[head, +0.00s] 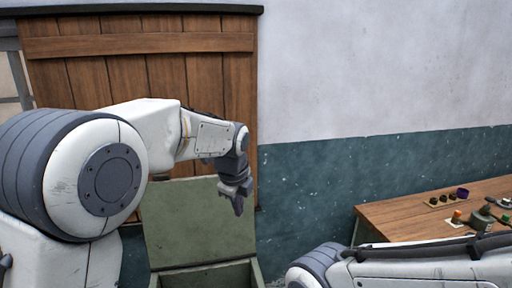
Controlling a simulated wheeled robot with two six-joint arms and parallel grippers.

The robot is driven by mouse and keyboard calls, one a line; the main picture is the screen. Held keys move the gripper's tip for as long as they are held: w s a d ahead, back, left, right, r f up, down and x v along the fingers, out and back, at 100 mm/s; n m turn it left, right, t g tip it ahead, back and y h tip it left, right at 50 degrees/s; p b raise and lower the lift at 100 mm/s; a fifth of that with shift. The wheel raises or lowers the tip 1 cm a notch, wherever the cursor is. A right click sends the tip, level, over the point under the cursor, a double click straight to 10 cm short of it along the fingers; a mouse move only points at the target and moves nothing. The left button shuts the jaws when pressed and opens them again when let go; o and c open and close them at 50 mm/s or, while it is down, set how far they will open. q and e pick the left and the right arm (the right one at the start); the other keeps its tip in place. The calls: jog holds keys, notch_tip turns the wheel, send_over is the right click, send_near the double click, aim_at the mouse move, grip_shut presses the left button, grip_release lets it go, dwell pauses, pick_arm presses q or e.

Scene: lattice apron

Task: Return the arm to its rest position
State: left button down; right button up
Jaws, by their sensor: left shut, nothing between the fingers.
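My left arm comes in from the left, bent at the elbow. Its gripper (238,205) hangs pointing down, shut and empty, in front of the raised lid of a green box (190,225). It looks apart from the lid, though the exact gap is hard to tell. My right arm lies across the bottom right, in front of a wooden table. Its gripper cannot be made out for certain.
The wooden table (390,216) at the right bears several small dark items, a purple cup (462,193) and other small objects. The green box stands open below my left gripper. A wooden shutter (90,75) and a wall are behind.

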pick_arm(q)
jog(key=s+f+n+g+b, duration=0.1)
jog(key=s+f+n, duration=0.4)
jog(key=s, duration=0.6)
jog(key=s+f+n+g+b, duration=0.1)
jog(key=s+f+n+b, duration=0.3)
jog(key=s, duration=0.7)
jog(key=s+f+n+g+b, duration=0.2)
jog(key=s+f+n, duration=0.5)
jog(key=s, duration=0.4)
jog(key=shift+s+d+f+h+b, duration=0.2)
jog(key=shift+s+f+h+b, duration=0.05)
jog(key=shift+f+h+b, duration=0.1)
